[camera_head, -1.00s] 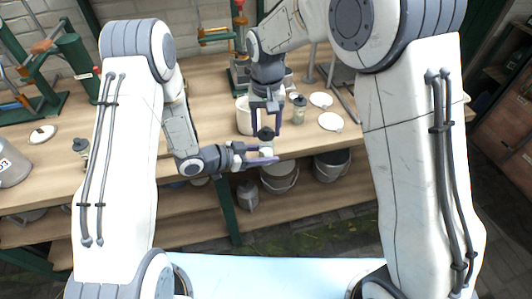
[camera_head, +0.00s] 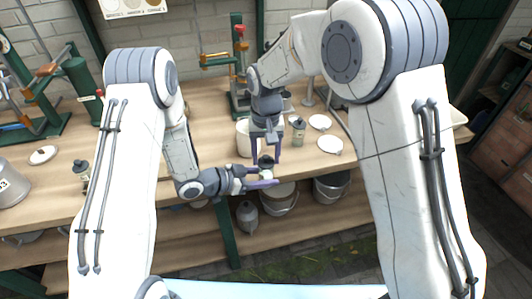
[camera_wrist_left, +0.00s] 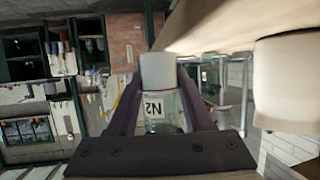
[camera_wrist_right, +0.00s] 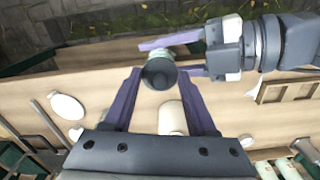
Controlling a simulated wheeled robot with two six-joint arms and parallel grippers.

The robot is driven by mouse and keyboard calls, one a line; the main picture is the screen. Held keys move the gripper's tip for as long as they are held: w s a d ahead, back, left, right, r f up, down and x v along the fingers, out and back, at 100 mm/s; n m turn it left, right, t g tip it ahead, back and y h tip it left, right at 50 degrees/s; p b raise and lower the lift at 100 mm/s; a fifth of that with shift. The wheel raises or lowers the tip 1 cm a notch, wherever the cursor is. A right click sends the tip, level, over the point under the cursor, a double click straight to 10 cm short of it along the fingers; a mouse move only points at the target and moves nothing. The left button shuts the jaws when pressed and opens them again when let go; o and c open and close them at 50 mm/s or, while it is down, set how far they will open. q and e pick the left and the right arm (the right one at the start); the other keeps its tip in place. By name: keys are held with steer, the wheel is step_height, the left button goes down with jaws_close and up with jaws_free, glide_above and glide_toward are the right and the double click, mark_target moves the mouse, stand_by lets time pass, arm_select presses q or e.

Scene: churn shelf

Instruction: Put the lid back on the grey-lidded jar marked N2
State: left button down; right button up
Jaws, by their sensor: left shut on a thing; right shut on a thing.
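The jar marked N2 (camera_wrist_left: 155,107) is clear glass with a pale lower part, and shows upside down in the left wrist view. My left gripper (camera_head: 266,176) is shut around its body and holds it in front of the bench edge. The dark grey lid (camera_wrist_right: 159,73) is directly above the jar, between the fingertips of my right gripper (camera_wrist_right: 161,76), which is shut on it. The lid also shows in the head view (camera_head: 266,162). It is at the jar's mouth; whether it is seated or slightly above is not clear.
A white pot (camera_head: 243,138) and another dark-lidded jar (camera_head: 298,131) stand on the bench behind. Pale discs (camera_head: 330,145) lie to the right. Buckets (camera_head: 280,199) and a small can (camera_head: 247,216) are on the shelf below. A jar (camera_head: 81,170) stands at left.

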steer(key=shift+f, duration=0.6)
stand_by(0.4)
steer(key=o, duration=1.4)
step_height(320, 180, up, 12)
steer(key=s+d+f+n, duration=0.1)
steer(key=s+d+n, duration=0.1)
steer(key=s, duration=0.7)
steer(key=s+d+f+n, duration=0.1)
steer(key=s+d+n, duration=0.1)
steer(key=s, duration=0.6)
steer(key=s+d+f+n+y, duration=0.1)
steer(key=s+d+f+n, duration=0.1)
steer(key=s, duration=0.7)
steer(key=shift+s+d, duration=0.2)
steer(key=shift+s, duration=0.1)
